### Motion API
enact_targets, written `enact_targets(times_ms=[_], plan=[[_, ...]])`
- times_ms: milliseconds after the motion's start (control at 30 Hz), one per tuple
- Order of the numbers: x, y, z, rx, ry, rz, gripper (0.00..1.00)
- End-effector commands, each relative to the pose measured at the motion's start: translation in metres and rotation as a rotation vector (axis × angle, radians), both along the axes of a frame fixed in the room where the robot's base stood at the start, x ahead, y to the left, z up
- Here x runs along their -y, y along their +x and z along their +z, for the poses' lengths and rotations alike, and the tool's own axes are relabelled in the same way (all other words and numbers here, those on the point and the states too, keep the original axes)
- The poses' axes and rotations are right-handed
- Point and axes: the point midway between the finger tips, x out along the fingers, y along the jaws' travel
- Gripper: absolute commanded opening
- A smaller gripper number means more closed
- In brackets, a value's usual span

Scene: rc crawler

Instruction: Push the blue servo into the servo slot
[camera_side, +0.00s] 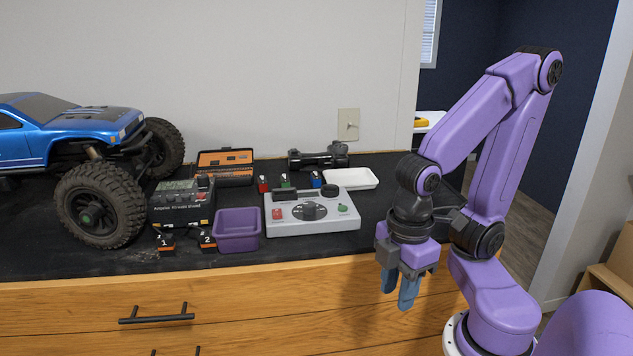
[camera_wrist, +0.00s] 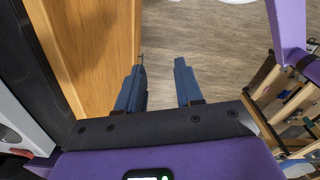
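The blue servo (camera_side: 316,179) stands upright on the dark bench top behind the grey control box (camera_side: 345,222), at the right end of a row with a red servo (camera_side: 262,184) and a green servo (camera_side: 285,181). I cannot make out a servo slot for certain; a dark block (camera_side: 330,191) sits at the box's back edge, near the blue servo. My gripper (camera_side: 398,290) hangs in front of the bench's front edge, right of the box and well apart from the servos. In the wrist view, its blue fingers (camera_wrist: 160,65) are apart with nothing between them, above the floor.
A purple bin (camera_side: 238,239) stands left of the control box, and a white tray (camera_side: 350,178) lies behind it to the right. A blue crawler truck (camera_side: 75,135) fills the left. An orange case (camera_side: 225,168) lies behind the bin. The bench's right end is bare.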

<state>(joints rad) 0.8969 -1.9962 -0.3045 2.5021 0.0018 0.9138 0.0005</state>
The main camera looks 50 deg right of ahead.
Motion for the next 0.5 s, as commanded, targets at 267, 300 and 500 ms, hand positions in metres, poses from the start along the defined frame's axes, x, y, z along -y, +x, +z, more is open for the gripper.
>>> enact_targets(times_ms=[267, 300, 500], plan=[[-0.001, 0.003, 0.002, 0.003, 0.002, 0.010, 0.36], [-0.002, 0.007, 0.004, 0.008, 0.003, 0.022, 0.36], [-0.010, 0.056, 0.026, 0.061, 0.005, 0.188, 0.36]])
